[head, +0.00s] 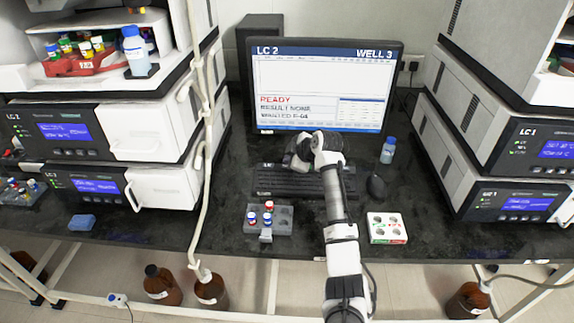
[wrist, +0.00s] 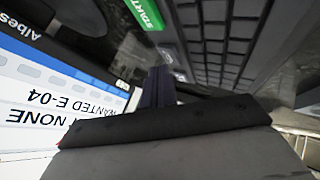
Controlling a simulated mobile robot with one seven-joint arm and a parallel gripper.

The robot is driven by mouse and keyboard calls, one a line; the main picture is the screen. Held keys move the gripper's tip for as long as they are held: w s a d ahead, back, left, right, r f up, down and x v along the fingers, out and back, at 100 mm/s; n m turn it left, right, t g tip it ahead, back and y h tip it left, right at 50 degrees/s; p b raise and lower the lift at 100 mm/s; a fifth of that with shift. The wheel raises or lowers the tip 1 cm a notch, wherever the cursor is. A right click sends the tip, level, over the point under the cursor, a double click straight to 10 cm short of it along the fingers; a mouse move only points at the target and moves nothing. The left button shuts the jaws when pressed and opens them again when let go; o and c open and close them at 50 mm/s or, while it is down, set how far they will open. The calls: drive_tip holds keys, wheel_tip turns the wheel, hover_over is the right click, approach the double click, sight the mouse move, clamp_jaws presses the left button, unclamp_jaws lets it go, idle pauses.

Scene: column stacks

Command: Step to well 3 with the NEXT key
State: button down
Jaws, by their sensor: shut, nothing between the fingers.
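The monitor (head: 325,85) reads LC 2, WELL 3, READY, RESULT NONE and what looks like WANTED E-04; part of it also shows in the wrist view (wrist: 50,90). The black keyboard (head: 275,181) lies in front of the monitor, and its dark keys (wrist: 235,30) fill the upper right of the wrist view. A green START key (wrist: 145,12) shows at the top there. I cannot make out a NEXT label. My gripper (head: 293,163) is shut and empty over the back of the keyboard; its fingers (wrist: 158,88) point toward the keys. I cannot tell whether they touch a key.
A grey rack (head: 283,222) with several capped vials and a white tray (head: 398,238) stand at the bench's front. A mouse (head: 375,187) and a small blue-capped bottle (head: 388,150) are right of the keyboard. Instrument stacks (head: 150,135) (head: 505,140) flank the bench.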

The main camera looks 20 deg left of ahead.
drive_tip(key=shift+r, duration=0.3)
drive_tip(key=shift+r+p, duration=1.45)
drive_tip(key=shift+r, duration=1)
